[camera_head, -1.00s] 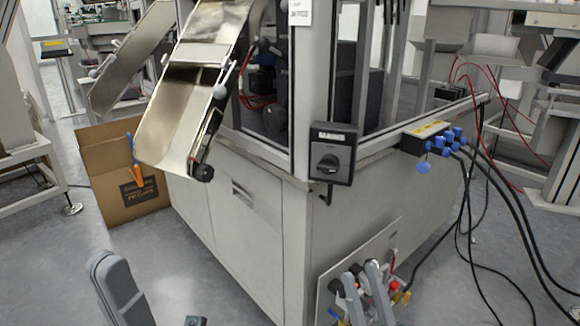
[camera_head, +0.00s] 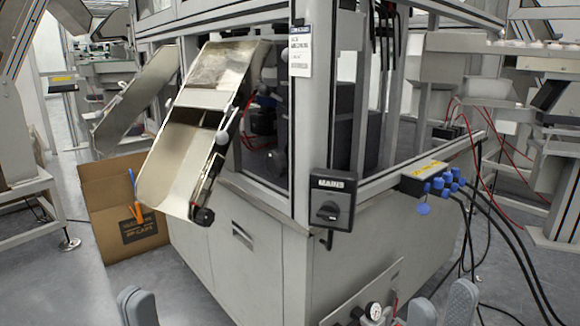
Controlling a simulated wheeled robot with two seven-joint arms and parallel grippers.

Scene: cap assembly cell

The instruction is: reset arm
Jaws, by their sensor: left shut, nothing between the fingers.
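My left gripper (camera_head: 137,301) shows at the bottom edge, left of centre. Only its grey fingertips are in view, together and with nothing between them. My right gripper (camera_head: 441,305) shows at the bottom edge, right of centre. Its two grey fingertips stand apart, with no object seen between them. Both arms are below the picture. Both grippers appear in front of the machine cabinet (camera_head: 258,258), and I see neither one touching anything.
A sloped metal chute (camera_head: 180,165) sticks out from the machine. An open cardboard box (camera_head: 125,215) stands on the floor at left. A black switch box (camera_head: 331,200) sits on the cabinet corner. Blue connectors (camera_head: 440,185) and hanging black cables are at right. Grey floor is clear at lower left.

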